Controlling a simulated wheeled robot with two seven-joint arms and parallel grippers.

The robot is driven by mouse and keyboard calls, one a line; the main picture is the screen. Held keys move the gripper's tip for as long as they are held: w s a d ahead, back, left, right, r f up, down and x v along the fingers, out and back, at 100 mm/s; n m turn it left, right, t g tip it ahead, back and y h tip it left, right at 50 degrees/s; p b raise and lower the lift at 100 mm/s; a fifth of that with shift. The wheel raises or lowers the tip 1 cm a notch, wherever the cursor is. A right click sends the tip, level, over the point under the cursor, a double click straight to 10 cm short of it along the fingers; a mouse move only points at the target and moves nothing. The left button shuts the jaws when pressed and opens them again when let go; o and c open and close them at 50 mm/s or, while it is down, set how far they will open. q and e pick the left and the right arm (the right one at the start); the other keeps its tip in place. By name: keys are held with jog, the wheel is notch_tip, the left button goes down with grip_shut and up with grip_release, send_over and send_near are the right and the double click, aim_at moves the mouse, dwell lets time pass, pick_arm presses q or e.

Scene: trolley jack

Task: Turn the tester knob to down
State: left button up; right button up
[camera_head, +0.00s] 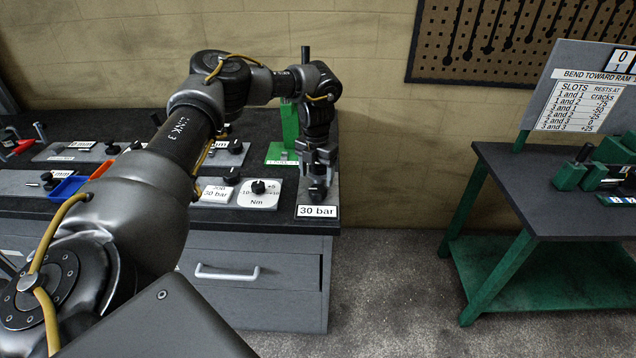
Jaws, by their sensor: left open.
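My left gripper (318,172) points down at the right end of the dark workbench, over a grey plate (304,196) with a white "30 bar" label (317,212). A small black knob (317,192) on that plate shows directly below the fingers, partly hidden by them. The gripper is open; whether its fingers touch the knob, I cannot tell. Left of it is a white "Nm" dial with a black knob (258,187). No readable label says which knob is the tester knob, and no "down" mark is legible. My right gripper is not in view.
A green stand (289,125) rises behind the gripper. A second table (560,210) stands right, beyond open floor.

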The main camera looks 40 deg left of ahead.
aim_at(318, 189)
pick_arm(q)
jog(key=f, duration=0.3)
jog(key=shift+w+d+f+p, duration=0.1)
jog(key=shift+d+f+p, duration=0.2)
jog(key=shift+p, duration=0.1)
jog(key=shift+a+f, duration=0.1)
jog(key=shift+f, duration=0.4)
jog(key=c, duration=1)
jog(key=shift+o, duration=0.2)
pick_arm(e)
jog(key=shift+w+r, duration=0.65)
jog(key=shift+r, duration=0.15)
